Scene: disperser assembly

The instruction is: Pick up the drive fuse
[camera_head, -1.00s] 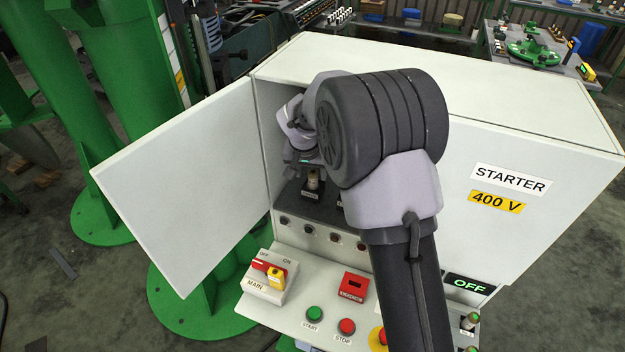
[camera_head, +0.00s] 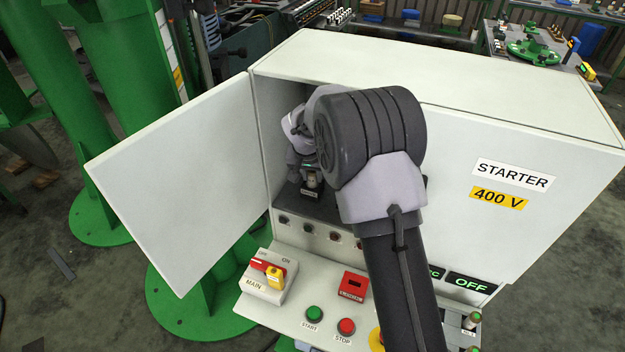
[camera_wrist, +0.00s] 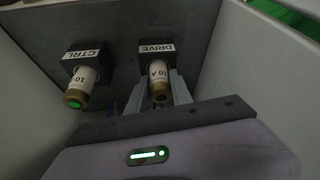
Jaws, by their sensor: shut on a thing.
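The drive fuse (camera_wrist: 159,82) is a white cylinder with a brass end cap, marked 10 A. It sits at the black holder labelled DRIVE (camera_wrist: 157,51) inside the cabinet. My gripper (camera_wrist: 158,97) has its grey fingers on both sides of the fuse and is shut on it. In the head view my gripper (camera_head: 311,177) is inside the cabinet opening, and the fuse is hard to make out there. Whether the fuse is still fully in its holder cannot be told.
A similar fuse with a green end (camera_wrist: 80,88) stands in the CTRL holder (camera_wrist: 86,53) to the left. The open cabinet door (camera_head: 180,180) is on the left, and cabinet walls enclose my gripper. A sloped control panel (camera_head: 325,300) with switches lies below.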

